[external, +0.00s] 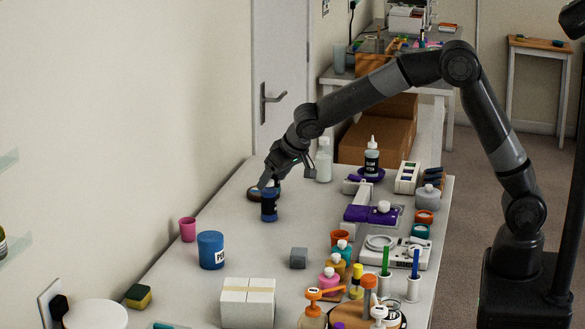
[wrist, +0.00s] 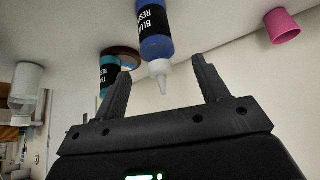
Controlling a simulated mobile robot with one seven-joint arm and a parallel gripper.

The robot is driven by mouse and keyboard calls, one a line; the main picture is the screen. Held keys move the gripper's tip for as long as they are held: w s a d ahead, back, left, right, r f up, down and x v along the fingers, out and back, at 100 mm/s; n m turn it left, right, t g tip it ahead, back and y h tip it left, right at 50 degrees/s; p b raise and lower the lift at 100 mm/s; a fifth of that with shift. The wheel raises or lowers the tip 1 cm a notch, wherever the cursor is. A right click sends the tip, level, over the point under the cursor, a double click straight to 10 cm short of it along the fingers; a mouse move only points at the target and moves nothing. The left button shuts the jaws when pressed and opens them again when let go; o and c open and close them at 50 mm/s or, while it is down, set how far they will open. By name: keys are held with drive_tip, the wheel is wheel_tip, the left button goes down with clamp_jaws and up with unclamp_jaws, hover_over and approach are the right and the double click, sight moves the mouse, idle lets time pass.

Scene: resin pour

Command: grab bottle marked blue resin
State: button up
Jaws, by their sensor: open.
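The blue bottle with a black label reading "BLUE RES…" (wrist: 155,32) shows upside down at the top of the wrist view. Its white pointed nozzle lies between the two fingers. In the external view the blue bottle (external: 269,208) stands upright on the bench, its top partly hidden by my gripper (external: 272,179). My gripper (wrist: 162,70) is open in the wrist view, with a finger on each side of the nozzle and gaps to both. A teal bottle with a black label (wrist: 108,78) is close by, near the left finger.
A pink cup (external: 188,229) and a large blue jar (external: 211,252) stand left and in front. A white bottle (external: 324,162) is behind to the right. The purple-topped fixture (external: 370,214) and several small bottles crowd the bench's right.

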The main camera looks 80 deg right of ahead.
sight(271, 181)
drive_tip(key=x, duration=0.3)
drive_tip(key=shift+w+d+f, duration=0.1)
drive_tip(key=shift+w+f, duration=0.05)
clamp_jaws()
idle(0.6)
